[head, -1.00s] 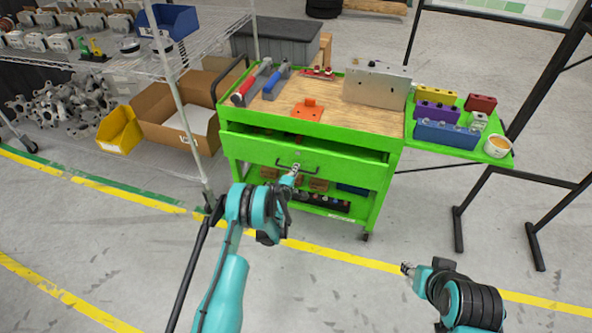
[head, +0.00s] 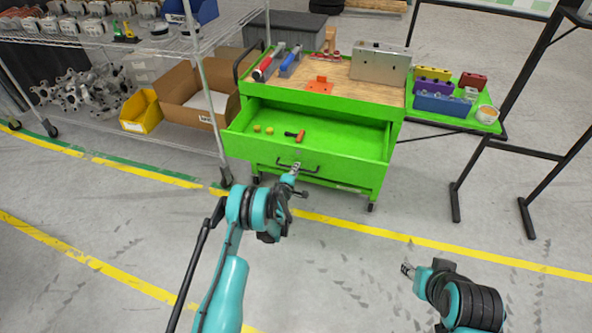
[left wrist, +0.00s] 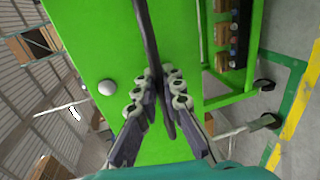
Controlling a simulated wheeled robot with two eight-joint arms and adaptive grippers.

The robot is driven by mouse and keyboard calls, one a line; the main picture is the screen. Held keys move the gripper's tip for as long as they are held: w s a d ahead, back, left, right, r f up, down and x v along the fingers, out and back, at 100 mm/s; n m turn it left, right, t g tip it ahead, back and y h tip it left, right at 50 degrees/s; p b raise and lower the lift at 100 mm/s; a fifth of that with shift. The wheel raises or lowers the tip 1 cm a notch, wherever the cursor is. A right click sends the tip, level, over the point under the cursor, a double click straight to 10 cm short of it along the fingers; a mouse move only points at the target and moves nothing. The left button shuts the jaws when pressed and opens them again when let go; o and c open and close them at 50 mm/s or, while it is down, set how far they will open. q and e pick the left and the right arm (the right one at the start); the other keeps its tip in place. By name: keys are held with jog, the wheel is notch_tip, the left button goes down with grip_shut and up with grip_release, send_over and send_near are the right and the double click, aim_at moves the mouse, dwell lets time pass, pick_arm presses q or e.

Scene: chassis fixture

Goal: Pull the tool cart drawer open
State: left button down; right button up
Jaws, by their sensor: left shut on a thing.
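The green tool cart (head: 318,98) stands in the middle of the head view. Its top drawer (head: 360,153) is pulled well out, and its inside shows. Two small yellow round pieces (head: 263,129) and an orange-handled tool (head: 297,135) lie in it. The dark bar handle (head: 310,171) is on the drawer front. My left gripper (head: 292,174) is shut on the handle. In the left wrist view, the fingers (left wrist: 159,90) close on the dark handle bar (left wrist: 147,35) against the green front. My right gripper (head: 406,270) is apart from the cart, at lower right; its jaw opening is too small to judge.
A green side shelf (head: 455,118) holds coloured blocks and a cup. A wire rack (head: 215,115) stands left, a black frame (head: 490,150) right. Floor before the cart is clear.

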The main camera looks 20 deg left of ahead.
dwell(0.3)
pick_arm(q)
jog(key=c, duration=1.6)
grip_release()
jog(key=shift+r, duration=0.15)
